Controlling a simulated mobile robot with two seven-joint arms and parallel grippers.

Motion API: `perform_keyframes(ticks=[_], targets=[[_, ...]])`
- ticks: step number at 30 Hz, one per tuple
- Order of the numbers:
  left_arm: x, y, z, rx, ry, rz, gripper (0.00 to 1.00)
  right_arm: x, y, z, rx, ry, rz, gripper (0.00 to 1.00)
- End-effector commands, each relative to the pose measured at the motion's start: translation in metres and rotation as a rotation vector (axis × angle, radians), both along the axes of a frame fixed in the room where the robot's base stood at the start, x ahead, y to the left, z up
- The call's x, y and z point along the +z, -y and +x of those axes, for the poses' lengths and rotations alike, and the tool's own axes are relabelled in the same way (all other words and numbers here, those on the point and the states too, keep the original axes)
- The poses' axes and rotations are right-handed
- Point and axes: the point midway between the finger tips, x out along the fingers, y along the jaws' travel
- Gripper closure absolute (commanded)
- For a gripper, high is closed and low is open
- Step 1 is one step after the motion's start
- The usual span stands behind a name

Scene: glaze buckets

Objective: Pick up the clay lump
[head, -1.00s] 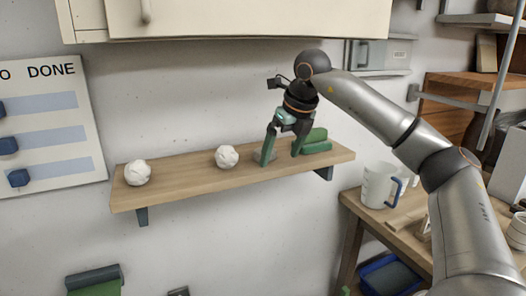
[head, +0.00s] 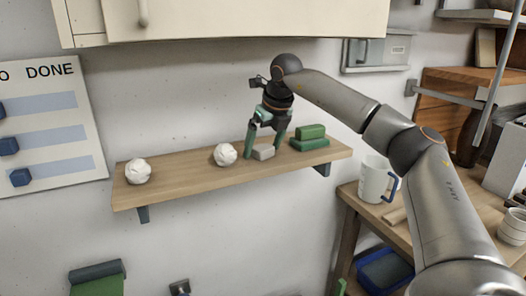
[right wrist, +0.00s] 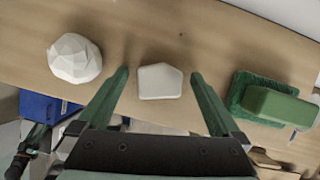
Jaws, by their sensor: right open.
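A small pale grey, angular lump, which looks like the clay lump (head: 264,153), lies on the wooden wall shelf (head: 185,184). My right gripper (head: 262,148) is open above the shelf, with its green fingers pointing down on either side of the lump. In the right wrist view, the lump (right wrist: 160,82) shows between the two spread fingertips (right wrist: 160,74), with a visible gap on each side. The gripper holds nothing. My left gripper is not in view.
A white faceted ball (head: 225,155) sits just left of my right gripper, and another (head: 138,171) is farther left. A cabinet (head: 225,20) hangs above.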

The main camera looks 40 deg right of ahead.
Motion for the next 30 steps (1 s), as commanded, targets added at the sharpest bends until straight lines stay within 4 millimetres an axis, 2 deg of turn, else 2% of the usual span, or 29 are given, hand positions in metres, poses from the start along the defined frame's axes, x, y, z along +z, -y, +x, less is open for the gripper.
perform_keyframes(ticks=[2, 24, 30], targets=[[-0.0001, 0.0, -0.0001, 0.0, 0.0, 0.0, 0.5, -0.0001, 0.0, -0.0002, 0.0, 0.0, 0.0, 0.07], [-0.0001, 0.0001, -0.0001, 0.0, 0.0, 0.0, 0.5, 0.0003, -0.0001, -0.0004, 0.0, 0.0, 0.0, 0.9], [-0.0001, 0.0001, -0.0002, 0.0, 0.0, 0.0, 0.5, 0.0007, -0.0001, -0.0003, 0.0, 0.001, 0.001, 0.9]])
